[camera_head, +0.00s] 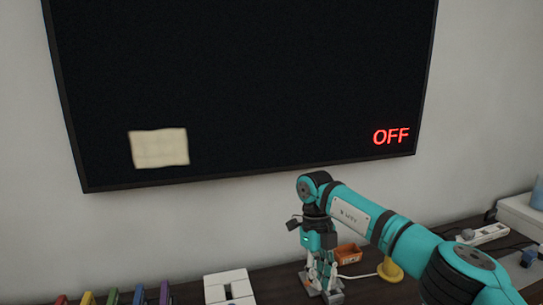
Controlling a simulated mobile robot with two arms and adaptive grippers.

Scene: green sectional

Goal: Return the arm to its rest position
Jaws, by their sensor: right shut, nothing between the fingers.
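My right arm, teal and black, reaches in from the lower right of the head view. Its gripper (322,282) points down over the dark tabletop (385,290), and its fingers are shut with nothing between them. I cannot tell whether the fingertips touch the surface. My left gripper is not in view.
Near the gripper are an orange box (348,254) and a yellow object (390,270). A white block (230,287), coloured upright items (112,297) and a white power strip (483,235) are also there.

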